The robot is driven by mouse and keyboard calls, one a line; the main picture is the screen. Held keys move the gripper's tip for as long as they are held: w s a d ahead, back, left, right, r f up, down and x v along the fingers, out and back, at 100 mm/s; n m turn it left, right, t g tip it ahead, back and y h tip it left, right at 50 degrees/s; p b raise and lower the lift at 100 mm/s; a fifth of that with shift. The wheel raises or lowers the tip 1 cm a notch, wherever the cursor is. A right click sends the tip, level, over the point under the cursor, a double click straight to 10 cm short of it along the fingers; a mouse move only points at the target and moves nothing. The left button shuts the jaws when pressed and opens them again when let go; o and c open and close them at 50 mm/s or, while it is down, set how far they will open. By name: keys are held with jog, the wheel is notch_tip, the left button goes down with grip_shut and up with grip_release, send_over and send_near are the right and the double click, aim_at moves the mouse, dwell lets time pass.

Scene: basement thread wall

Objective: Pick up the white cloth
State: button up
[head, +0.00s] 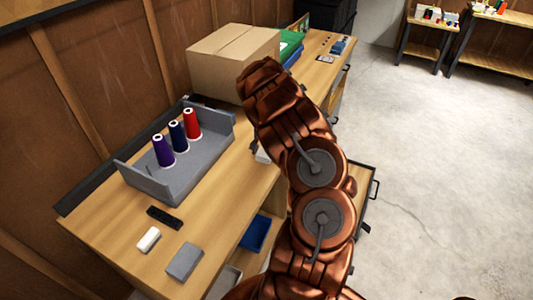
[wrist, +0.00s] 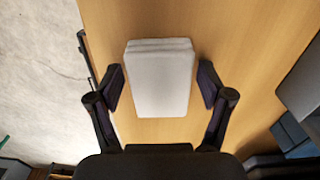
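The white cloth (wrist: 160,80) looks like a folded, flat pale stack on the wooden bench top in the wrist view. My gripper (wrist: 161,84) is open, with one finger on each side of the cloth and a gap visible on both sides. In the head view my arm covers most of this spot. Only a small pale edge (head: 262,156) shows beside the arm, probably the cloth. My fingers are mostly hidden there.
A grey tray (head: 160,188) with purple, dark blue and red thread cones stands left of my arm. A cardboard box (head: 225,65) stands behind. A black remote-like item (head: 164,217), white block (head: 148,240) and grey block (head: 185,261) lie in front.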

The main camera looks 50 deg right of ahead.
aim_at(265, 152)
jog(key=c, duration=0.8)
jog(key=shift+r+b, duration=0.4)
jog(key=shift+r, duration=0.1)
notch_tip(265, 152, up, 2)
jog(key=shift+r+b, duration=0.1)
jog(key=shift+b, duration=0.55)
jog(key=shift+s+d+r, duration=0.1)
jog(key=shift+s+d, duration=0.15)
jog(key=shift+s, duration=0.3)
jog(key=s+d+b, duration=0.1)
jog(key=s+d, duration=0.1)
jog(key=s, duration=0.2)
jog(key=s+d+r+b, duration=0.1)
jog(key=s+d+b, duration=0.1)
jog(key=s+d, duration=0.1)
jog(key=s+d+b, duration=0.1)
jog(key=s+d, duration=0.1)
jog(key=s, duration=0.4)
jog(key=shift+d+r, duration=0.2)
jog(key=shift+r, duration=0.15)
